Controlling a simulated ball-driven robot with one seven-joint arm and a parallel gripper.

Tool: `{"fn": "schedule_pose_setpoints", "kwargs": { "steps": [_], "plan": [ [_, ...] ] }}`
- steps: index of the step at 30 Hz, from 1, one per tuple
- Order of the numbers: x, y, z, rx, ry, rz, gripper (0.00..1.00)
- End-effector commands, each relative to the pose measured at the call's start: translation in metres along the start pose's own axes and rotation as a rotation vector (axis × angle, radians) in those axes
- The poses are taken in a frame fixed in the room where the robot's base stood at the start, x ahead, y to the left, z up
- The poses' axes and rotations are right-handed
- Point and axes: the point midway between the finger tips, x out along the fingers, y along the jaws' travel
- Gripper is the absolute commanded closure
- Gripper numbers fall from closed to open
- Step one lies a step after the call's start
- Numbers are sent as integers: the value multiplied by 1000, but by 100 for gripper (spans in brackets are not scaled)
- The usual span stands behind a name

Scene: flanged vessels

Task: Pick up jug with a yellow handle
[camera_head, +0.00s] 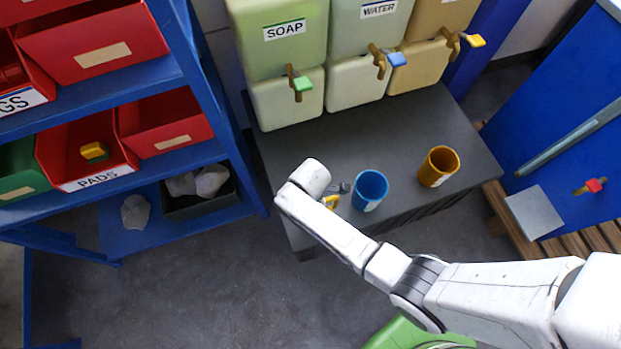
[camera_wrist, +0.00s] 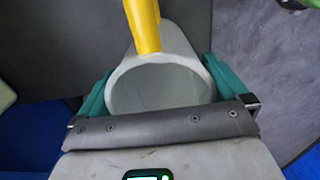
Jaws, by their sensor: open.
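The jug is light grey with a yellow handle (camera_wrist: 143,25). In the wrist view its open mouth faces the camera, and its body (camera_wrist: 178,45) narrows away toward the top of the picture. My gripper (camera_wrist: 158,84) is open, with one teal finger on each side of the jug's mouth. I cannot tell whether the fingers touch it. In the head view my arm hides most of the jug; a small yellow piece of its handle (camera_head: 331,201) shows beside my wrist, above the dark table (camera_head: 300,145).
A blue cup (camera_head: 370,190) stands close to the right of my wrist, and an ochre cup (camera_head: 438,166) stands farther right. Soap (camera_head: 285,45) and water (camera_head: 372,30) dispensers line the table's back. A blue shelf (camera_head: 180,70) with red bins stands at left.

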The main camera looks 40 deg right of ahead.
Motion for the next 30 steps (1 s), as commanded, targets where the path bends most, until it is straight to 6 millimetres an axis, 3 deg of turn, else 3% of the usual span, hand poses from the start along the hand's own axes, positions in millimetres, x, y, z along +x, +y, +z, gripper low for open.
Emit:
{"fn": "schedule_pose_setpoints", "kwargs": {
  "steps": [6, 18, 30],
  "plan": [
    [0, 0, 0, 0, 0, 1, 0],
    [0, 0, 0, 0, 0, 1, 37],
    [-8, 1, 0, 0, 1, 2, 37]
  ]
}}
